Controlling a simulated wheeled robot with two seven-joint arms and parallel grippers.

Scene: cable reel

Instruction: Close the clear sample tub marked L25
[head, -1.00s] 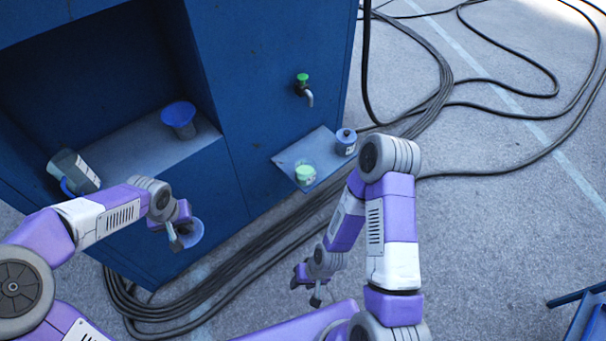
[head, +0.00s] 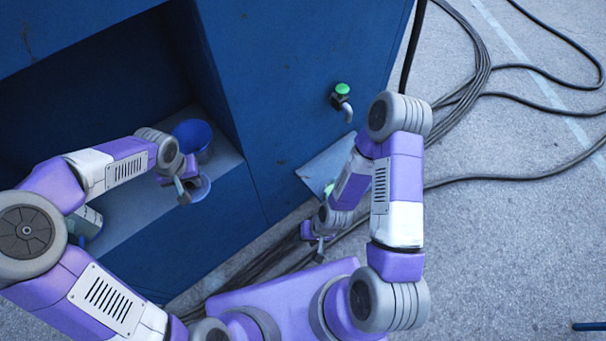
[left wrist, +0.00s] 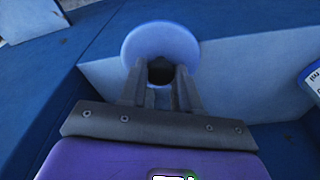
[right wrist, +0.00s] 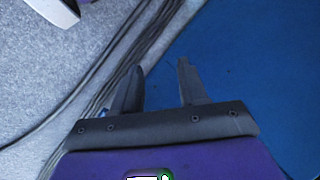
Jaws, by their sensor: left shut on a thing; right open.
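My left gripper (head: 184,194) is shut on a pale blue round lid-like disc (head: 201,187), in front of the niche shelf's edge. The disc also shows at the fingertips in the left wrist view (left wrist: 160,40). A clear tub with a white label (head: 92,218) is at the shelf's left, partly hidden by my left arm. A labelled surface (left wrist: 313,82) shows at the left wrist view's right edge. I cannot read L25 on anything. My right gripper (head: 320,243) is open and empty; its parted fingers show in the right wrist view (right wrist: 155,85).
A blue-topped vessel (head: 194,133) stands on the niche shelf (head: 132,205), behind my left gripper. A green-knobbed tap (head: 342,96) juts from the blue cabinet. A ledge (head: 325,165) below it is partly hidden by my right arm. Black cables (head: 465,95) lie on the floor.

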